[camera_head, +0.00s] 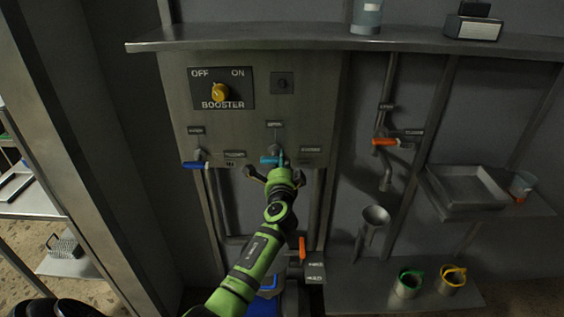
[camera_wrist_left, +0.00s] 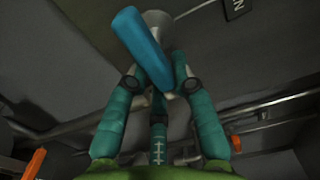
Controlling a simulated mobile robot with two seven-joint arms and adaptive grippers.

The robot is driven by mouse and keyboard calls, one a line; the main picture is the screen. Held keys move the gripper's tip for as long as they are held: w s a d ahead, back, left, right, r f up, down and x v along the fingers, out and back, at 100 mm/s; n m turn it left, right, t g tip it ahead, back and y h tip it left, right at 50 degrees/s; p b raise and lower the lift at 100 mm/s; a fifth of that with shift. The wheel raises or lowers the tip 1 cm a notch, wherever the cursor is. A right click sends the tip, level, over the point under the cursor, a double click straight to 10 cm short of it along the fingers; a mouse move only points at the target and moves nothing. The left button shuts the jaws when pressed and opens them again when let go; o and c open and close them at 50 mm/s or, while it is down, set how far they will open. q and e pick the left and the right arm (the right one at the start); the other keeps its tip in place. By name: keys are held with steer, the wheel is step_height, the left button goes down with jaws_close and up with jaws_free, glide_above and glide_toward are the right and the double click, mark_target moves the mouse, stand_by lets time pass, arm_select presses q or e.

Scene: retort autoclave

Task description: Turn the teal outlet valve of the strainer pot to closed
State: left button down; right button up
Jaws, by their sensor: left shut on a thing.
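The teal valve handle (camera_head: 268,159) sits on the lower part of the steel panel, under a small label. In the head view it points to the left from its pivot. My left gripper (camera_head: 278,168) is at the handle, with its fingers around it. In the left wrist view the handle (camera_wrist_left: 142,48) shows large, running from the upper left down between the fingers. My left gripper (camera_wrist_left: 157,88) is shut on it there. A pale round valve stem (camera_wrist_left: 157,20) shows behind the handle. My right gripper is not in view.
A blue-handled valve (camera_head: 194,164) is left of the teal one. Orange handles show at the right pipe (camera_head: 384,142) and below the panel (camera_head: 302,248). A yellow booster knob (camera_head: 218,92) is above. A shelf (camera_head: 300,38) overhangs the panel. A steel tray (camera_head: 468,190) is at right.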

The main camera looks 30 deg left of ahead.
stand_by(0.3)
arm_select(q)
steer(key=c, duration=1)
jaws_free()
steer(key=shift+c, duration=0.2)
steer(key=v, duration=1.2)
steer(key=shift+s+a, duration=0.1)
